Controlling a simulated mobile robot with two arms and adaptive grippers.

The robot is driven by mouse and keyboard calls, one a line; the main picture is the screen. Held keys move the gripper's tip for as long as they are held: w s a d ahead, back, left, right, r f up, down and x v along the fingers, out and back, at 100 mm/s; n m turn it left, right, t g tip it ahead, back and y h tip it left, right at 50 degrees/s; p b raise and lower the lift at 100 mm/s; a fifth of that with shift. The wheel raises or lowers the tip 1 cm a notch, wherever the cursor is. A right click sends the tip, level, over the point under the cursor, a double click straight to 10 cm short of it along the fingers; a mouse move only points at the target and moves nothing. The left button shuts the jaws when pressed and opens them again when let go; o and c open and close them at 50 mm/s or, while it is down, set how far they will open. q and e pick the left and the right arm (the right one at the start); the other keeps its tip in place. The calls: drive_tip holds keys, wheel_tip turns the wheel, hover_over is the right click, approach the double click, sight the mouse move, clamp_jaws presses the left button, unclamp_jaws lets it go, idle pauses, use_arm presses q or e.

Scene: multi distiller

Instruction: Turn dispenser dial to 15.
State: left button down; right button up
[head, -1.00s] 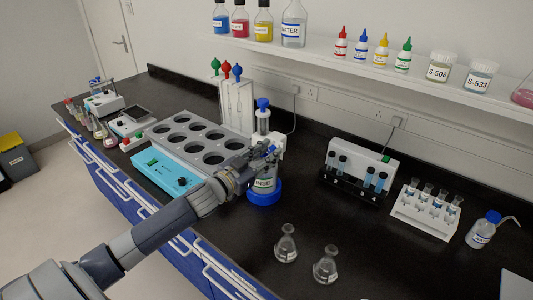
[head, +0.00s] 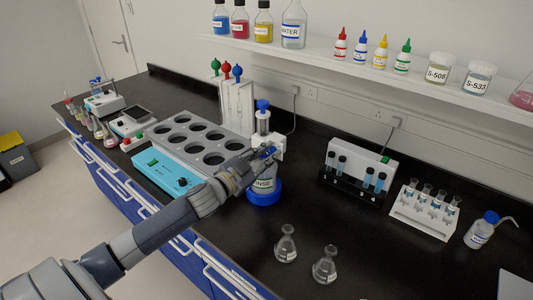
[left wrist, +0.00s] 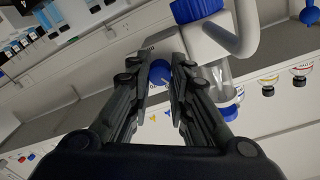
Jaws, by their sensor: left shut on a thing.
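The dispenser stands on the bench in the head view, with a blue-topped clear cylinder (head: 262,121), a white head (head: 277,141) and a bottle labelled RINSE (head: 264,184) in a blue base. My left gripper (head: 264,155) reaches its front from the left. In the left wrist view the blue dial (left wrist: 160,72) lies between the fingertips of my left gripper (left wrist: 161,76), and they are shut on it. The dial's reading cannot be made out, as the fingers hide much of its face. My right gripper is in neither view.
A grey block with round wells (head: 190,138) and a turquoise device (head: 165,172) stand left of the dispenser. Two glass flasks (head: 286,244) stand in front, to the right. A white tube holder (head: 362,160) is further right. Black bench between them is clear.

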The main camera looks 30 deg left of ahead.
use_arm(q)
drive_tip(key=m, duration=0.3)
drive_tip(key=shift+m+p, duration=0.3)
drive_tip(key=shift+m, duration=0.9)
drive_tip(key=c, duration=1.7)
unclamp_jaws()
drive_tip(key=shift+s, duration=0.15)
drive_tip(key=s, duration=0.7)
drive_tip(key=s+a, duration=0.1)
drive_tip(key=s, duration=0.3)
drive_tip(key=shift+s+r, duration=0.2)
drive_tip(key=shift+s, duration=0.15)
